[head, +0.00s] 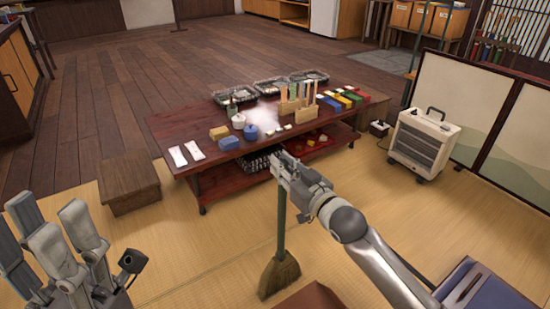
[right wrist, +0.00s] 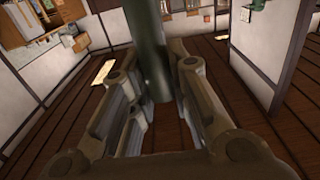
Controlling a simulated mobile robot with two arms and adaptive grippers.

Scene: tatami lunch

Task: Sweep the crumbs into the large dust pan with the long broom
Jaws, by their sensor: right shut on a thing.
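The long broom has a green handle (head: 281,217) and a brown bristle head (head: 278,274). It stands nearly upright, its head low at the tatami in front of the table. My right gripper (head: 286,168) is shut on the upper handle. In the right wrist view the green handle (right wrist: 150,50) rises between the fingers. My left gripper (head: 48,215) is at the lower left, apart from everything, with its fingers spread and empty. I cannot make out any crumbs on the tatami. I cannot identify the large dust pan for sure.
A low red-brown table (head: 175,133) holds trays, pots and blocks. A wooden stool (head: 130,185) stands to its left, a heater (head: 420,143) to its right. A blue-grey object (head: 500,295) and a brown edge (head: 311,298) show at the bottom. Tatami (head: 190,250) left of the broom looks clear.

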